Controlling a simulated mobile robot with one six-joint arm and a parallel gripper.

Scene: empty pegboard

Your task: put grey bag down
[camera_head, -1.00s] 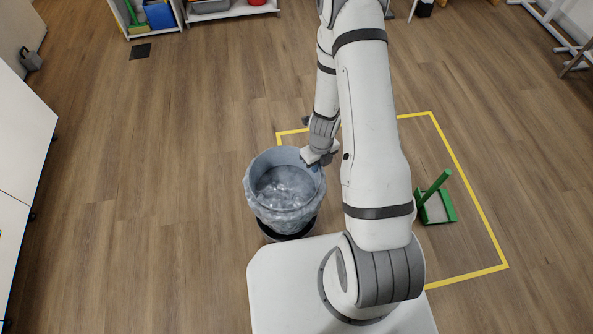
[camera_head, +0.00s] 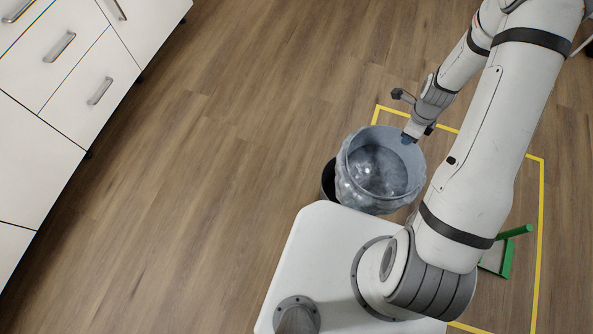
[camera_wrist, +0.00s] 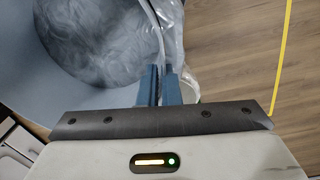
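The grey bag (camera_head: 364,196) is a translucent, open-mouthed bin liner with a round rim. My gripper (camera_head: 408,138) is shut on its upper right rim. In the wrist view the blue fingers of my gripper (camera_wrist: 160,85) are together on the rim, and the bag's blue-grey inside (camera_wrist: 105,42) fills the upper left. The bag hangs upright beside my white base. A black bin (camera_head: 328,180) shows partly behind its left side; the bag hides the rest. I cannot tell how high the bag's bottom is above the floor.
Yellow tape (camera_head: 541,215) marks a floor area on the right. A green dustpan with a handle (camera_head: 507,255) lies inside it. White drawer cabinets (camera_head: 75,75) stand at the left. The wooden floor (camera_head: 230,130) between cabinets and bin is clear.

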